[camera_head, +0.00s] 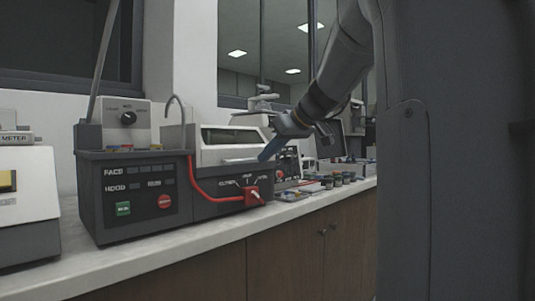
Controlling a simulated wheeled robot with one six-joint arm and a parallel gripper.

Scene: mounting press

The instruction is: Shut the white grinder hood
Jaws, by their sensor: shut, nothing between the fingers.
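The white grinder hood (229,152), with a dark window in its front, sits on a dark grey machine base right of the control panel. A pale bar runs along its lower front edge. I cannot tell whether the hood is fully down. My gripper (264,157) is at the hood's right front corner, its blue fingers shut and empty, pointing down and left. The fingers overlap the hood's right edge in the picture; I cannot tell whether they touch it. My arm comes down from the upper right.
A dark control box (137,193) with green and red buttons stands left of the hood. A red hose (207,197) runs to a red switch (252,196). Small jars and parts (325,181) crowd the counter at right. The counter's front edge (200,244) is bare.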

